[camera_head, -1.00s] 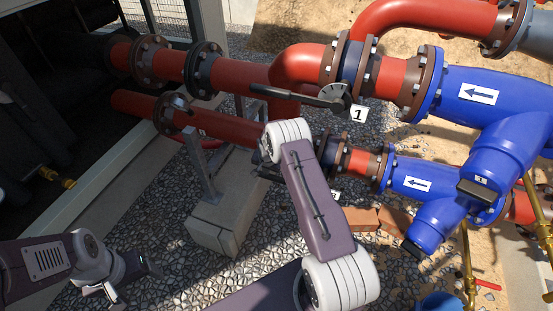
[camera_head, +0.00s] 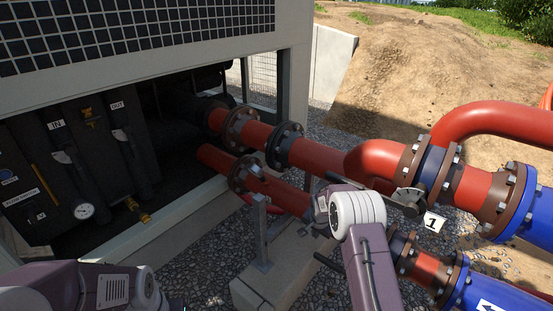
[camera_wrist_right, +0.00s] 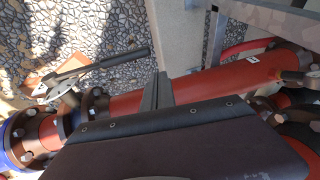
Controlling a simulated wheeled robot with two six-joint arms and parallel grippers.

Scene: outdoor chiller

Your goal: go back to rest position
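My right arm reaches up from the bottom right in the head view. Its gripper (camera_head: 318,214) is small and partly hidden behind the white wrist joint, over the lower red pipe (camera_head: 288,196). In the right wrist view the two grey fingers (camera_wrist_right: 157,90) are together with nothing between them, in front of a red pipe (camera_wrist_right: 205,86). The valve lever (camera_head: 378,199) beside label 1 (camera_head: 434,222) is close to my right wrist. My left arm (camera_head: 95,288) lies along the bottom left edge; its gripper is out of the picture.
The chiller cabinet (camera_head: 296,75) with a pressure gauge (camera_head: 83,211) stands at the left. A concrete block (camera_head: 252,290) and metal post (camera_head: 262,232) stand under the pipes. A second lever (camera_head: 328,262) is below my right wrist. Blue pipes (camera_head: 490,300) lie at the right.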

